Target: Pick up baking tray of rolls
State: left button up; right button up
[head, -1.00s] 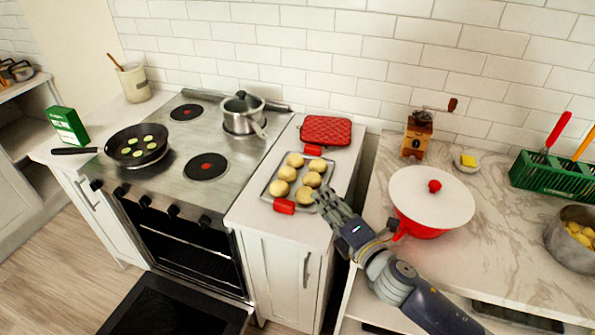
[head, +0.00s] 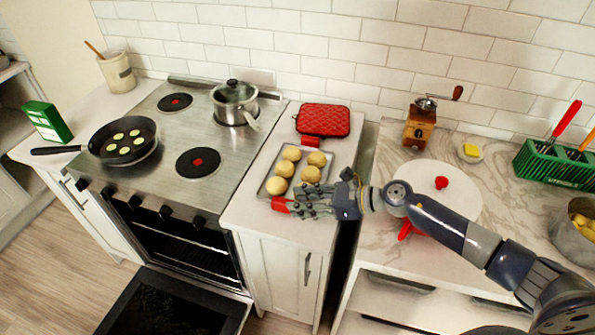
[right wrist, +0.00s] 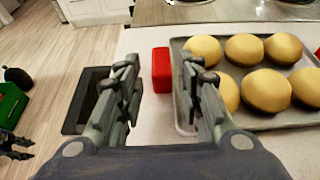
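The baking tray (head: 331,160) holds several round rolls (head: 285,169) and lies flat on the narrow white counter right of the stove. It has a red grip at its far end (head: 310,141) and one at its near end (head: 280,204). My right gripper (head: 292,205) is low at the near end, beside the near grip. In the right wrist view its fingers (right wrist: 160,90) are spread, with the red grip (right wrist: 161,68) ahead in the gap and the tray (right wrist: 285,120) at right. A dark jointed part at the left edge there may be my left gripper; its state is unclear.
A red patterned pad (head: 323,119) lies behind the tray. The stove has a pan (head: 124,141) and a lidded pot (head: 235,103), with its oven door (head: 180,305) open below.

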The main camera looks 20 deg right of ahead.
aim_at(284, 200)
jog(key=shift+x, duration=3.05)
jog(key=shift+w+d+r, duration=0.1)
jog(key=shift+d, duration=0.05)
grip_shut()
jog(key=shift+w+r, duration=0.1)
